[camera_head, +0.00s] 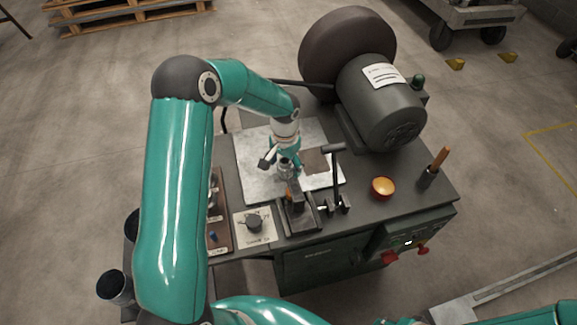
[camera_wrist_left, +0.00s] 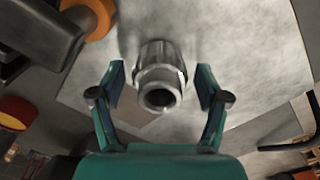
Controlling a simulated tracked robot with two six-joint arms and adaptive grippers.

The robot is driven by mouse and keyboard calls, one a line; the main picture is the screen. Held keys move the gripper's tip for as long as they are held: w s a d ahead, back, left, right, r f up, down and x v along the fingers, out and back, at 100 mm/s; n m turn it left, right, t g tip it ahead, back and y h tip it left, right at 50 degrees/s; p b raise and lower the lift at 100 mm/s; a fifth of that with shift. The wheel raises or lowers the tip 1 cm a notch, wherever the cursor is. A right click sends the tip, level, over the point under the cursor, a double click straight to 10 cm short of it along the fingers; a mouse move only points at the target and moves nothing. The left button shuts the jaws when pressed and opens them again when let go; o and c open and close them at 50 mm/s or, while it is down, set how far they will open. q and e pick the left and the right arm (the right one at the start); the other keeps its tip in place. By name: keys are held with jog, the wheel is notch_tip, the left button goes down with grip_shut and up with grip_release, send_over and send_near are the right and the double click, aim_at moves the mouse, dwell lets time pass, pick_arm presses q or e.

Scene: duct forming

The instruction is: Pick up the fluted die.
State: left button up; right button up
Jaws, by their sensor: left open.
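The fluted die (camera_wrist_left: 160,76) is a shiny grey metal piece with ridged sides and a round bore. In the left wrist view it stands over a pale metal plate, its bore facing the camera. My left gripper (camera_wrist_left: 160,88) is open, one finger on each side of the die, with a small gap at both sides. In the head view my left gripper (camera_head: 284,164) is low over the plate on the workbench and largely hides the die. My right gripper does not show.
A clamp-like fixture (camera_head: 300,215) with an upright lever stands in front of the plate (camera_head: 252,160). A motor with a large dark wheel (camera_head: 345,45) stands behind. An orange bowl (camera_head: 382,187) and a wooden-handled tool (camera_head: 436,165) are at the right.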

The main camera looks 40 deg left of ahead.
pick_arm(q)
jog(key=shift+f, duration=0.3)
grip_shut()
jog(key=shift+w+r, duration=0.1)
jog(key=shift+r, duration=0.05)
dwell(0.3)
